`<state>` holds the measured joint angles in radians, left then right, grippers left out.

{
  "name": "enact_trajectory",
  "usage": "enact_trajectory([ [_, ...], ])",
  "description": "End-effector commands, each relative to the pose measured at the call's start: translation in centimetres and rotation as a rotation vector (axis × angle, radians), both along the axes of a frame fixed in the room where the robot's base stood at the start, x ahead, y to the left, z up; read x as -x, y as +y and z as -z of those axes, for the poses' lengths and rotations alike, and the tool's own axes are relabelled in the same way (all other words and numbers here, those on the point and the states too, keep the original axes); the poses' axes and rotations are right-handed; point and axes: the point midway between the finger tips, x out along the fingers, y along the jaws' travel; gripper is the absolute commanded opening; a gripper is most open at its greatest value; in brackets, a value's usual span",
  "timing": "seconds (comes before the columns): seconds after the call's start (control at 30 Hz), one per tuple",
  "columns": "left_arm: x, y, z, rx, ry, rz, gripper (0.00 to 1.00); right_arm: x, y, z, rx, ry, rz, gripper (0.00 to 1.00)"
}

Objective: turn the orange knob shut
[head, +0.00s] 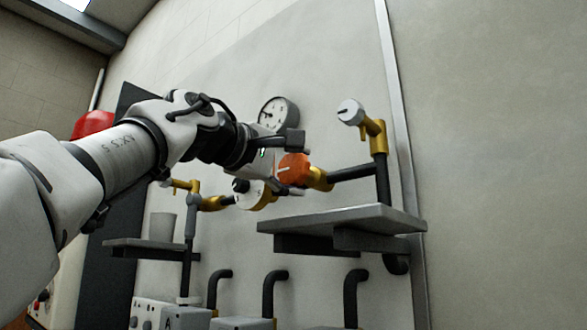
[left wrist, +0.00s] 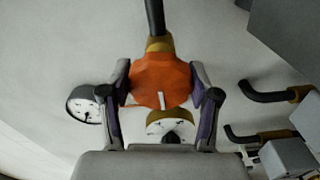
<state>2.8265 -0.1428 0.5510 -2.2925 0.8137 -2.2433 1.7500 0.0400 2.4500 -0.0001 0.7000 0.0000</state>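The orange knob (head: 292,168) sits on a yellow valve body (head: 320,179) at the end of a dark horizontal pipe. It carries a pale mark that looks roughly level in the head view. My left gripper (head: 291,165) is at the knob, one finger above and one below it in the head view. In the left wrist view the orange knob (left wrist: 160,80) lies between the two spread fingers (left wrist: 160,92), close to both. I cannot tell whether they touch it. My right gripper is not in view.
A white knob (head: 350,112) is on a yellow valve up and right. A round gauge (head: 278,112) is on the wall behind my arm. A grey shelf (head: 345,220) juts out below the orange knob. A white-faced dial (head: 252,195) and another yellow valve (head: 185,185) are to the left.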

Motion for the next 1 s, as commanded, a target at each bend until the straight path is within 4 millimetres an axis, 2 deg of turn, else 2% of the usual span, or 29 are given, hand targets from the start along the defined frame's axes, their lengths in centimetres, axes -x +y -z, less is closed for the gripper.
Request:
enact_trajectory([
  [0.03, 0.1, 0.1, -0.4, 0.003, -0.008, -0.003, 0.79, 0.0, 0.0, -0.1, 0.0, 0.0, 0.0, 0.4],
  [0.07, 0.1, 0.1, -0.4, 0.003, -0.008, -0.002, 0.87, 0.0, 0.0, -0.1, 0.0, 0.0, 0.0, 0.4],
  [0.67, 0.1, 0.0, -0.1, 0.025, 0.017, 0.0, 0.87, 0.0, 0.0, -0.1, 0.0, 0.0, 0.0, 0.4],
  [0.87, 0.0, 0.0, -0.4, 0.246, 0.179, 0.0, 0.87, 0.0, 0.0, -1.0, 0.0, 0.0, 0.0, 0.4],
  [1.0, 0.1, 0.0, -0.5, 0.507, 0.369, 0.0, 0.87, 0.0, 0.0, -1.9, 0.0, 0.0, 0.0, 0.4],
])
